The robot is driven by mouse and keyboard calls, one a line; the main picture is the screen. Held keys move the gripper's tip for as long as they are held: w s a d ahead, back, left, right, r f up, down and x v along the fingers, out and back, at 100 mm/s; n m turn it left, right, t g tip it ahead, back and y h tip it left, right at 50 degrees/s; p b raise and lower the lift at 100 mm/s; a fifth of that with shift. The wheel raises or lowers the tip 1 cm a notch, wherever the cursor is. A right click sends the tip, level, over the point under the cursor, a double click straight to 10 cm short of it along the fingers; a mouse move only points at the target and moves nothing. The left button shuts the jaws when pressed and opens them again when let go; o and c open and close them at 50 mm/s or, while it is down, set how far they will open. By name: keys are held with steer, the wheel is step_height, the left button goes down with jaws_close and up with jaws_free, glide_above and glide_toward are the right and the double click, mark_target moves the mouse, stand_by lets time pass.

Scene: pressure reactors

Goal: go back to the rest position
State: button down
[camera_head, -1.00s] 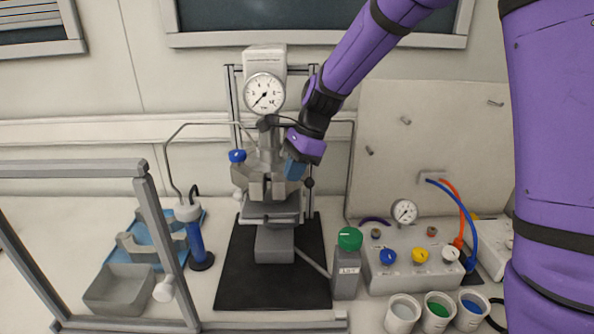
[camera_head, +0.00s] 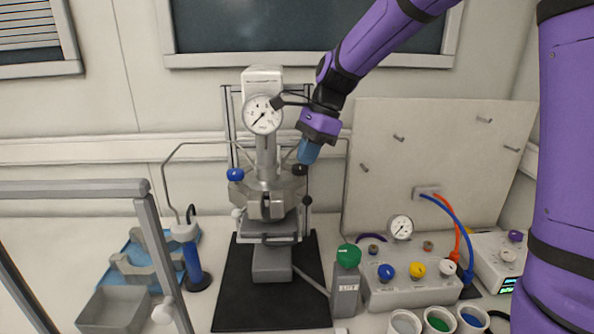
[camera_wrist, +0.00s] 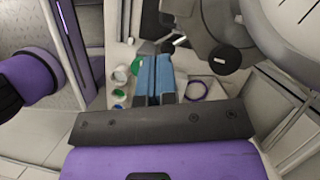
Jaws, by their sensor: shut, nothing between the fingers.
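My gripper (camera_head: 309,152) has blue fingers and a purple body. It is in the air just right of the reactor's head, beside the black knob (camera_head: 299,170). In the wrist view its blue fingers (camera_wrist: 153,80) are together with nothing between them. The pressure reactor (camera_head: 268,190) is a grey metal vessel on a stand, with a round gauge (camera_head: 262,115) on top and a blue knob (camera_head: 235,174) on its left. Whether the fingertips touch the reactor cannot be told.
Several cups sit in front. A grey frame (camera_head: 150,235), a grey bin (camera_head: 115,308) and a blue tray (camera_head: 135,262) are at left. A pegged panel (camera_head: 390,150) stands behind.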

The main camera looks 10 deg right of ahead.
steer(key=s+d+r+n+t+h, duration=0.1)
steer(key=s+d+r+n, duration=0.25)
steer(key=s, duration=0.25)
steer(key=s+d+r+n+t+h, duration=0.1)
steer(key=s+d+r+n, duration=0.25)
steer(key=s, duration=0.35)
steer(key=s+d+n+t+h, duration=0.1)
steer(key=s+d+n+t, duration=0.1)
steer(key=s+n, duration=0.2)
steer(key=s+d+n+t+h, duration=0.1)
steer(key=s+d+n, duration=0.2)
steer(key=s, duration=0.8)
steer(key=shift+d+f+n+t, duration=0.25)
steer(key=shift+f+n+t, duration=0.2)
steer(key=shift+n, duration=0.65)
